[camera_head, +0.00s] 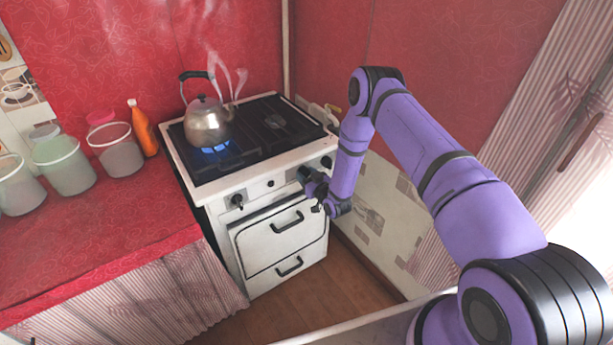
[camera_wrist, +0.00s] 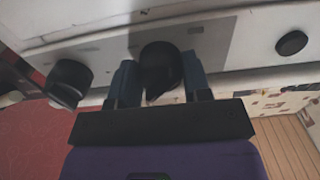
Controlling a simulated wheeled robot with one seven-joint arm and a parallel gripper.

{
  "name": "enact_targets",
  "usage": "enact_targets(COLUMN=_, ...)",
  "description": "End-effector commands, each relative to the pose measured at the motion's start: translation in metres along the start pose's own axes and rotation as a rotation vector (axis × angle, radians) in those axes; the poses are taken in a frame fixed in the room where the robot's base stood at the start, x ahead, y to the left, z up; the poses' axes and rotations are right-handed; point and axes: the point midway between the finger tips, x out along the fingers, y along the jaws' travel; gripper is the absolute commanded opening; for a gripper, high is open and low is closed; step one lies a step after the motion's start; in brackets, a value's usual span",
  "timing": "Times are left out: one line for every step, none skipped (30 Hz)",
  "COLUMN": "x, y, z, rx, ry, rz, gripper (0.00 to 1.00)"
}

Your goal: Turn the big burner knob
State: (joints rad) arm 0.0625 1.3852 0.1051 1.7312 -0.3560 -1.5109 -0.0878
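My gripper (camera_wrist: 161,82) is at the stove's front panel, its two blue fingers on either side of a large black knob (camera_wrist: 161,68). The knob sits between the fingertips with little or no gap; I cannot tell whether they press on it. In the head view my gripper (camera_head: 311,184) is at the right part of the panel and hides this knob. Another black knob (camera_wrist: 68,82) is left of the gripper in the wrist view. A small round black button (camera_wrist: 291,43) is to the right. The stove (camera_head: 218,220) also shows a knob (camera_head: 237,201) at its front left.
A kettle (camera_head: 208,122) steams over a blue flame on the stovetop. An orange bottle (camera_head: 143,130) and several canisters (camera_head: 64,165) stand on the red counter (camera_head: 110,220) at left. Oven handles (camera_head: 287,223) stick out below the panel. Wooden floor (camera_head: 300,300) is clear in front.

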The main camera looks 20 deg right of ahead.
Motion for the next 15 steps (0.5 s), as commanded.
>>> enact_targets(x=-0.0001, y=0.0, z=0.0, rx=0.0, ry=0.0, rz=0.0, gripper=0.21)
enact_targets(x=-0.0001, y=0.0, z=0.0, rx=-0.001, ry=0.0, rz=0.0, gripper=0.21)
enact_targets(x=-0.0001, y=0.0, z=0.0, rx=-0.003, ry=0.0, rz=0.0, gripper=0.21)
enact_targets(x=-0.0001, y=0.0, z=0.0, rx=-0.006, ry=0.0, rz=0.0, gripper=0.21)
enact_targets(x=-0.0001, y=-0.0001, z=0.0, rx=-0.009, ry=0.0, rz=0.0, gripper=0.21)
enact_targets(x=-0.0001, y=-0.0002, z=0.0001, rx=-0.017, ry=0.0, rz=-0.001, gripper=0.21)
enact_targets(x=-0.0001, y=-0.0004, z=0.0001, rx=-0.024, ry=0.0, rz=-0.001, gripper=0.21)
enact_targets(x=-0.0001, y=-0.0006, z=0.0001, rx=-0.032, ry=0.0, rz=-0.001, gripper=0.21)
enact_targets(x=-0.0001, y=-0.0008, z=0.0001, rx=-0.045, ry=0.0, rz=-0.002, gripper=0.21)
enact_targets(x=0.0, y=-0.0009, z=0.0001, rx=-0.058, ry=0.0, rz=-0.002, gripper=0.21)
enact_targets(x=-0.0001, y=-0.001, z=0.0002, rx=-0.073, ry=-0.001, rz=-0.002, gripper=0.21)
enact_targets(x=-0.0001, y=-0.0008, z=0.0003, rx=-0.094, ry=-0.001, rz=-0.002, gripper=0.21)
enact_targets(x=-0.0002, y=-0.0005, z=0.0004, rx=-0.113, ry=-0.001, rz=-0.002, gripper=0.21)
enact_targets(x=-0.0003, y=-0.0003, z=0.0005, rx=-0.132, ry=-0.002, rz=-0.001, gripper=0.21)
enact_targets(x=-0.0002, y=-0.0005, z=0.0005, rx=-0.161, ry=-0.002, rz=-0.002, gripper=0.21)
